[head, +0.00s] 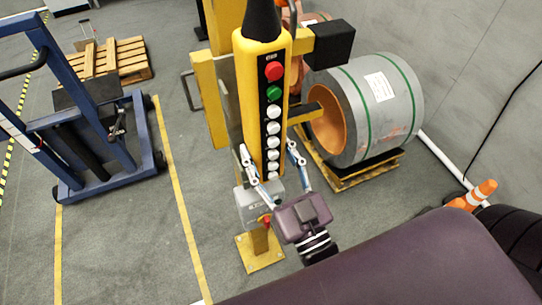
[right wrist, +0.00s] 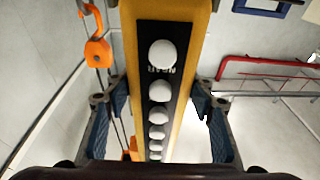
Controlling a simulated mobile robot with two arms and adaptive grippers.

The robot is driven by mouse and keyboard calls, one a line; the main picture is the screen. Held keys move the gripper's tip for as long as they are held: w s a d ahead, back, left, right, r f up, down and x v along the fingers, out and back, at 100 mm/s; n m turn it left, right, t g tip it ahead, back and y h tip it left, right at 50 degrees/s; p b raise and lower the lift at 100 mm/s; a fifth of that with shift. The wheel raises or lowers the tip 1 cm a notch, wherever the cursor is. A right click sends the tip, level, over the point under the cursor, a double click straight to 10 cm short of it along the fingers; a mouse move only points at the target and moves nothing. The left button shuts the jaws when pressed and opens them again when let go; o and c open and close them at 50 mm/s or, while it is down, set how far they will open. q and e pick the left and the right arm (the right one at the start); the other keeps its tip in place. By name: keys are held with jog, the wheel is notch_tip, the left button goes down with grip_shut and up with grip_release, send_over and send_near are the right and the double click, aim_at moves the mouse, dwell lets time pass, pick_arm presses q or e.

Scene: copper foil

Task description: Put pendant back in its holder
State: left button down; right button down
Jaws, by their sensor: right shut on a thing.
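The pendant (head: 263,95) is a long yellow control box with a black button strip: one red, one green and several white buttons. It hangs upright in front of the yellow stand (head: 229,18). My right gripper (head: 267,150) is shut on the pendant's lower part, one finger on each side. In the right wrist view the pendant (right wrist: 190,60) runs between the two blue-grey fingers (right wrist: 160,95). The pendant hides much of the stand, and I cannot tell which part is the holder. My left gripper is not in view.
A grey box (head: 250,208) with a red knob sits low on the stand, above its yellow base plate (head: 261,262). A wrapped coil (head: 375,110) lies on a pallet to the right. A blue lift cart (head: 90,130) stands left.

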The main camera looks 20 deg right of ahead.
jog(key=shift+w+f+b, duration=0.55)
jog(key=shift+w, duration=0.25)
jog(key=shift+w+f+b, duration=0.5)
jog(key=shift+w+f, duration=0.1)
jog(key=shift+w, duration=0.2)
jog(key=shift+w+f+b, duration=0.55)
jog(key=shift+w, duration=0.25)
